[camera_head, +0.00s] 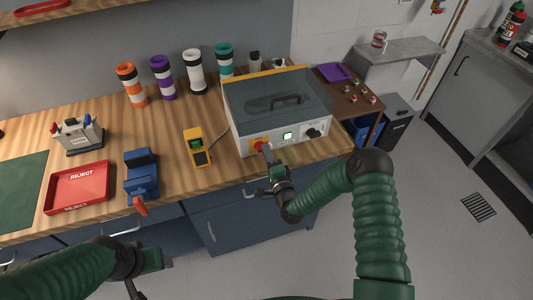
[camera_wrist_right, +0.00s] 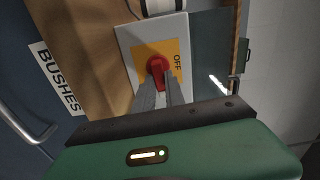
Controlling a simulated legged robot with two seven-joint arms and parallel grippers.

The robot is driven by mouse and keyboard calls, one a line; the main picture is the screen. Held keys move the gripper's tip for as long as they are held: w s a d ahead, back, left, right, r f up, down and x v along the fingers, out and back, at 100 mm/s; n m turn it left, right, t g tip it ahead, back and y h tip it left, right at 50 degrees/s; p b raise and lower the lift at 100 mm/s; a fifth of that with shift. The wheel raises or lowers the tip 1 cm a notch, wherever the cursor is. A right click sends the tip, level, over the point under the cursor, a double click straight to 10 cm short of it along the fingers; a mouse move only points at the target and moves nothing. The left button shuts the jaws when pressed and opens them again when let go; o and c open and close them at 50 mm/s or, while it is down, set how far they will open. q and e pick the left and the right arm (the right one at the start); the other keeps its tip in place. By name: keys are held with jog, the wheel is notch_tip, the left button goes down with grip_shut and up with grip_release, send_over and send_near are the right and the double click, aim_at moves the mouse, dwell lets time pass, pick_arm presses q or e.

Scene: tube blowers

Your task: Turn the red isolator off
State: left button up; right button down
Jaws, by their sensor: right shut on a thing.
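The red isolator (camera_wrist_right: 155,66) is a red rotary handle on a yellow plate in the right wrist view, with the word OFF printed on the plate to its right. In the head view the isolator's yellow plate (camera_head: 257,142) sits at the left of the front panel of the grey machine (camera_head: 276,100). My right gripper (camera_head: 266,150) reaches the panel from the front, and its fingers (camera_wrist_right: 160,88) are shut on the red handle. The fingers partly hide the handle. My left gripper (camera_head: 150,262) is low at the front left, away from the bench; its fingers are not clear.
The panel also has a lit green switch (camera_head: 287,136) and a black knob (camera_head: 313,133). A yellow meter (camera_head: 197,147), a blue vise (camera_head: 141,175) and a red REJECT tray (camera_head: 79,188) lie to the left. Several coloured rolls stand behind. The floor in front is clear.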

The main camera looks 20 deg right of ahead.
jog(key=n+b, duration=0.1)
jog(key=n, duration=0.3)
jog(key=shift+s+a+n, duration=0.1)
jog(key=shift+n, duration=0.2)
jog(key=n+b, duration=0.2)
jog(key=n, duration=0.2)
jog(key=shift+a+r+n, duration=0.1)
jog(key=shift+a+n, duration=0.05)
jog(key=shift+n, duration=0.15)
jog(key=n, duration=0.1)
jog(key=n+b, duration=0.1)
jog(key=n, duration=0.1)
jog(key=n+b, duration=0.1)
jog(key=shift+a, duration=0.25)
jog(key=shift+a+r+n+b, duration=0.15)
jog(key=shift+n+b, duration=0.35)
jog(key=shift+n, duration=0.5)
jog(key=shift+a+n+b, duration=0.1)
jog(key=shift+n+b, duration=0.4)
jog(key=shift+n, duration=0.5)
jog(key=shift+s, duration=0.1)
jog(key=c, duration=1.5)
grip_release()
jog(key=shift+c, duration=0.2)
jog(key=shift+o, duration=0.7)
jog(key=shift+r, duration=0.2)
